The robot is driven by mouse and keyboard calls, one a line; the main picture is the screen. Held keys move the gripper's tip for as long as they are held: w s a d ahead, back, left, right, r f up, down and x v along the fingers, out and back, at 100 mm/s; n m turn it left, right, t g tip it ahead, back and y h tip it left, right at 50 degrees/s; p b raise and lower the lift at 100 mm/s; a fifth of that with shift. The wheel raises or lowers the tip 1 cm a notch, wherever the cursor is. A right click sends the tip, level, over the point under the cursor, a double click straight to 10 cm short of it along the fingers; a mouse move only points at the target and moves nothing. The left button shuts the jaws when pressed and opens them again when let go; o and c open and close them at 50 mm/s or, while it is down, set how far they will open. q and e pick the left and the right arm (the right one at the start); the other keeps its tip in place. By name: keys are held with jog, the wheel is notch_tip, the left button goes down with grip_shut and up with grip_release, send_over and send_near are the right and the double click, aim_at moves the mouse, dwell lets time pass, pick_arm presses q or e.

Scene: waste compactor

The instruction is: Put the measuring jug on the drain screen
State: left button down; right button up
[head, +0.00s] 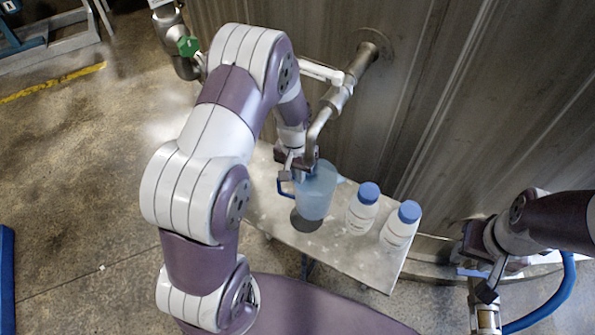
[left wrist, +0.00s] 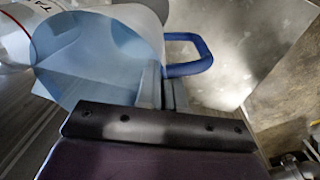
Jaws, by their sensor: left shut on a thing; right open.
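The measuring jug (head: 316,196) is translucent blue with a blue handle and is upright below the end of the bent pipe. In the left wrist view the jug (left wrist: 105,60) fills the upper left, its handle to the right. My left gripper (head: 298,168) is shut on the jug's rim on the handle side; its fingers (left wrist: 160,88) also show in the wrist view. A dark round patch (head: 305,222) lies under the jug; I cannot tell whether it is the drain screen or a shadow. My right gripper (head: 490,279) is open, at the lower right.
Two white bottles with blue caps (head: 362,210) (head: 400,226) stand on the light table (head: 268,205), right of the jug. The bent pipe (head: 325,115) comes from the metal wall (head: 440,90) close by my left gripper. A blue hose (head: 548,308) curves at the lower right.

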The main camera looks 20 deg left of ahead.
pick_arm(q)
jog(key=shift+f, duration=0.2)
jog(key=c, duration=1.3)
grip_release()
jog(key=shift+o, duration=0.2)
jog(key=shift+r, duration=0.1)
